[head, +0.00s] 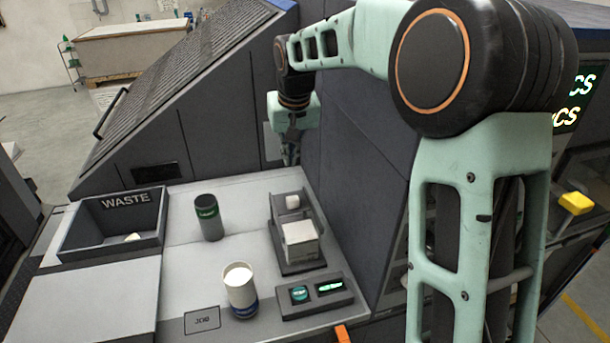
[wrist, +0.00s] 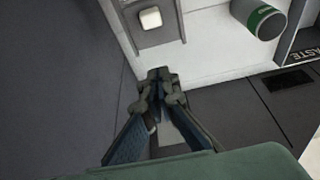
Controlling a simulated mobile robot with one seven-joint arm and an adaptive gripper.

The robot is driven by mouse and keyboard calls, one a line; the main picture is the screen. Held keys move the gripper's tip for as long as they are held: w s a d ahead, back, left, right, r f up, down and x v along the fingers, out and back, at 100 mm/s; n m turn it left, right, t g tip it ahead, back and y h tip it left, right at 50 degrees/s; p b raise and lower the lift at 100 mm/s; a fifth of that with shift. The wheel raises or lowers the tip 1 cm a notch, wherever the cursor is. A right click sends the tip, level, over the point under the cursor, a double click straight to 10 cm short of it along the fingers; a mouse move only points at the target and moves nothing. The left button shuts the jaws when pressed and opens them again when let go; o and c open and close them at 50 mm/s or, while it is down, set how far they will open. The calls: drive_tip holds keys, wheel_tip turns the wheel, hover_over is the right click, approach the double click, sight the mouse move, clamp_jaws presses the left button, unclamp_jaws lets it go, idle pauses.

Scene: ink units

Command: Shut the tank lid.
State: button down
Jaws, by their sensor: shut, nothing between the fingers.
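The tank unit (head: 301,238) stands on the light bench, a dark frame around a pale block. Behind the block is a dark plate (head: 279,207) with a small white knob (head: 292,202); it looks like the lid raised at the back, but its exact angle is unclear. The knob (wrist: 150,18) on its dark plate (wrist: 162,36) also shows at the top of the wrist view. My gripper (head: 291,158) is behind and above the unit, close to the dark machine wall. In the wrist view my gripper (wrist: 162,82) is shut and empty, apart from the plate.
A green-banded dark canister (head: 208,217) and an open white container (head: 240,290) stand left of the unit. A waste bin (head: 88,252) is at the far left. The dark machine wall (head: 352,175) rises close on the right.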

sight(291, 199)
drive_tip(key=p+x, duration=0.1)
drive_tip(key=x, duration=0.8)
drive_tip(key=shift+a, duration=0.15)
drive_tip(key=shift+f+p, duration=0.35)
drive_tip(key=s, duration=0.3)
drive_tip(key=shift+d+r+p, duration=0.1)
drive_tip(key=shift+d+p, duration=0.2)
drive_tip(key=shift+d, duration=0.1)
drive_tip(key=shift+s, duration=0.25)
